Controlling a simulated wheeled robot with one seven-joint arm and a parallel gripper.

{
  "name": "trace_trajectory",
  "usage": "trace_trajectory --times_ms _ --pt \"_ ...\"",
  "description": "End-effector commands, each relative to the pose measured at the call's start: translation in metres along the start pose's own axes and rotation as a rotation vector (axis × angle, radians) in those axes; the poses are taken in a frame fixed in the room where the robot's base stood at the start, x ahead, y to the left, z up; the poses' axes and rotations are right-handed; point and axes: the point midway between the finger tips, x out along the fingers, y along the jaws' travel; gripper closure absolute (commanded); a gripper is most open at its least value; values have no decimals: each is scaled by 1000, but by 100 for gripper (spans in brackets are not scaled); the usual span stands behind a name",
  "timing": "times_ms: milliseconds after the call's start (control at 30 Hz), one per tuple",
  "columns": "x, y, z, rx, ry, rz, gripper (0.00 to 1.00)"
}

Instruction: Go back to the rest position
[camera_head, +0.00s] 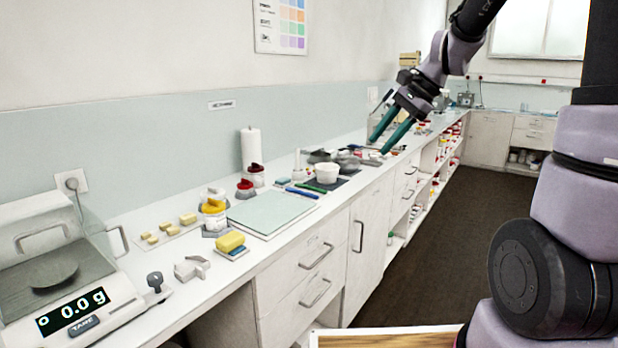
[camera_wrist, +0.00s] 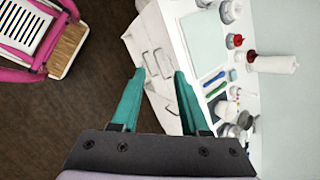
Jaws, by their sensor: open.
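My gripper (camera_head: 384,138) is at the upper middle of the head view, above the long white counter. Its two teal fingers are spread apart with nothing between them. In the wrist view my gripper (camera_wrist: 160,80) also shows open, pointing down past the counter's front edge, with white drawer fronts and dark floor below it. No object touches the fingers in either view.
The counter (camera_head: 190,300) runs along the left wall. It holds a scale (camera_head: 70,300) reading 0.0 g, a pale green board (camera_head: 270,210), a white bowl (camera_head: 327,172), a paper roll (camera_head: 251,148) and yellow blocks. The dark floor (camera_head: 440,230) beside it is clear.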

Motion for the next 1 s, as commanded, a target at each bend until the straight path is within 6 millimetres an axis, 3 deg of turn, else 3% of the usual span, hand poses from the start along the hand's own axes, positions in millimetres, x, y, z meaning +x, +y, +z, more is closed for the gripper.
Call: trace_trajectory --times_ms 33,200,500,700,1000 --pt "-18 10 11 -79 49 -10 55" --pt "-63 47 34 -327 206 -15 55" --pt "-119 111 60 -695 469 -8 55" --pt "-132 131 64 -801 554 2 55" --pt "-133 133 64 -811 561 4 55"
